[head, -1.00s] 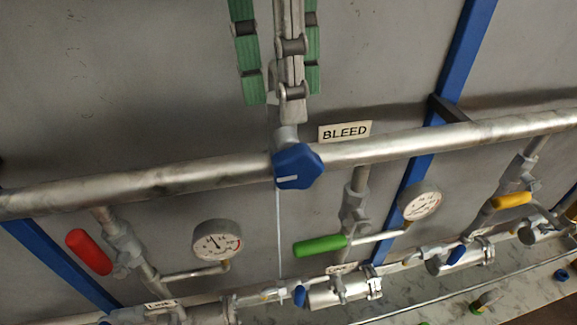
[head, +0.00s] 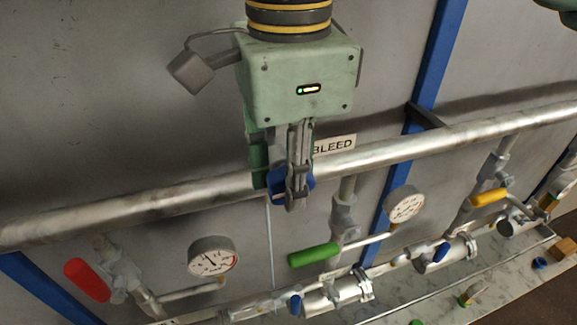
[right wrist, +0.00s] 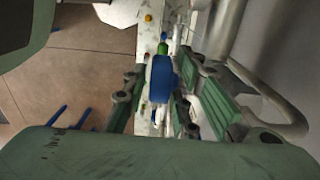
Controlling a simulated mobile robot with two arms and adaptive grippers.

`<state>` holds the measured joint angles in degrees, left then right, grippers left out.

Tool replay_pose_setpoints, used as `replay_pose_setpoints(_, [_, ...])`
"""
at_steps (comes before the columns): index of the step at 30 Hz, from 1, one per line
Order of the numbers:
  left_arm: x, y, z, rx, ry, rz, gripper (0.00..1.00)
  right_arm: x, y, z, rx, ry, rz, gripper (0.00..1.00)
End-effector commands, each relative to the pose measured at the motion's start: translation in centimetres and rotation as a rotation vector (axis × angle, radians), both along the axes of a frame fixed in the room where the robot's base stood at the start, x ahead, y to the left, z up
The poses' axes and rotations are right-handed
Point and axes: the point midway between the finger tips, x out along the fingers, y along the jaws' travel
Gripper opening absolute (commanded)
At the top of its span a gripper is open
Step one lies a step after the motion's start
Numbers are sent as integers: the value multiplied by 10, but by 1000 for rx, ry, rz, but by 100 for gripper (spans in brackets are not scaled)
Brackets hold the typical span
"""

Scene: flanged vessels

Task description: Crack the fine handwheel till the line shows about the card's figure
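The blue handwheel (head: 276,180) sits on the upper pipe below the BLEED label (head: 334,145). My right gripper (head: 287,190) is at it, with one finger in front covering much of the wheel. In the right wrist view the blue wheel (right wrist: 163,78) lies between the two fingers of my right gripper (right wrist: 161,95). I cannot tell whether both pads touch it. One round gauge (head: 213,257) is at lower left and another gauge (head: 403,203) is right of the wheel; their readings are too small to be sure of. My left gripper is not in view.
A red lever (head: 87,280), a green lever (head: 314,255) and a yellow lever (head: 490,197) stick out below the upper pipe (head: 120,217). Blue uprights (head: 437,60) stand behind the pipe. A marble-patterned surface (head: 440,290) lies below the lower pipe.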

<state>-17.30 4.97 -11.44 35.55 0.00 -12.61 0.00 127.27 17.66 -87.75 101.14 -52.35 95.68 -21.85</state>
Motion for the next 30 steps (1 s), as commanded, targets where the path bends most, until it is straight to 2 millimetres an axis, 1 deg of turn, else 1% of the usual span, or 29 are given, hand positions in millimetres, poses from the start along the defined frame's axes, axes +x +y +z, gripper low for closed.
replay_pose_setpoints(5, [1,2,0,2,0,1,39,0,0,0,0,0,-1,26])
replay_pose_setpoints(14, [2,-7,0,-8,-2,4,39,0,0,0,0,0,0,0])
replay_pose_setpoints(23, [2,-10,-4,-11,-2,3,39,0,0,-1,16,4,-1,0])
replay_pose_setpoints(26, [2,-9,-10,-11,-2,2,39,0,0,-2,42,13,-1,0])
replay_pose_setpoints(30, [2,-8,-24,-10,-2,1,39,1,-1,-4,109,34,-1,0])
